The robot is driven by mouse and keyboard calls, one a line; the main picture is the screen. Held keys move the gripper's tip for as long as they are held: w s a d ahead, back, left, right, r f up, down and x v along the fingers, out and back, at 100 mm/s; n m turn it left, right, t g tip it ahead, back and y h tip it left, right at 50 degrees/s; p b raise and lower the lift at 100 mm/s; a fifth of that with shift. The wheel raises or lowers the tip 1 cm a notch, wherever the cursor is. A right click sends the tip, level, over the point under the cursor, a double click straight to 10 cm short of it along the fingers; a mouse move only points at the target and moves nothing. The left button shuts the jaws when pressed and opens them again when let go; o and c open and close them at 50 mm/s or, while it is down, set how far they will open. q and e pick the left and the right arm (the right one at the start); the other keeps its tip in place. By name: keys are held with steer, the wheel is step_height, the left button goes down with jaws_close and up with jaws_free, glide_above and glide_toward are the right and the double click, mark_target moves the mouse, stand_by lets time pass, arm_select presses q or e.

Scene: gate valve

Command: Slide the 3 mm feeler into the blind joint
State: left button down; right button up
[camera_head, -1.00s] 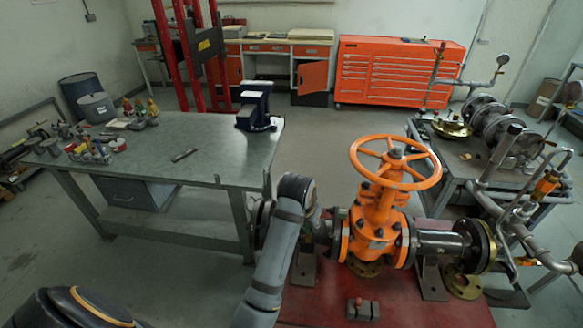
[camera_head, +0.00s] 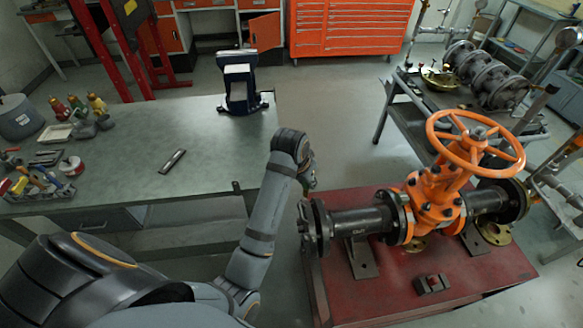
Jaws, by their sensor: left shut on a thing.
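The blind joint (camera_head: 314,228) is the dark flanged pair at the left end of the pipe, left of the orange gate valve (camera_head: 436,203). My left arm comes in from the lower left. My left gripper (camera_head: 309,184) is just above and behind the blind joint in the picture, mostly hidden by its own wrist. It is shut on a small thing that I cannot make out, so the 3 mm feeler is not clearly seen. Whether it touches the joint cannot be told. My right gripper is not in view.
The valve assembly stands on a red table (camera_head: 385,300) with a small dark block (camera_head: 432,284). The green-grey bench (camera_head: 130,180) at left carries a vise (camera_head: 240,85), a flat dark strip (camera_head: 172,160) and several tools. A cart (camera_head: 400,95) with flanges stands behind right.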

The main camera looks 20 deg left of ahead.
arm_select(q)
steer(key=d+r+m+g+h+p, duration=0.25)
steer(key=d+r+m+p, duration=0.2)
steer(key=m+p, duration=0.45)
step_height(320, 180, down, 7)
steer(key=s+b, duration=0.1)
steer(key=b, duration=0.1)
steer(key=shift+f+m, duration=0.15)
steer(key=shift+m, duration=0.15)
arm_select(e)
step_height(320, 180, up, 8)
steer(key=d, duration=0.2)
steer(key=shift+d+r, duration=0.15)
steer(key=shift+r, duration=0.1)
arm_select(q)
steer(key=shift+s+t+h, duration=0.1)
steer(key=shift+t+h, duration=0.15)
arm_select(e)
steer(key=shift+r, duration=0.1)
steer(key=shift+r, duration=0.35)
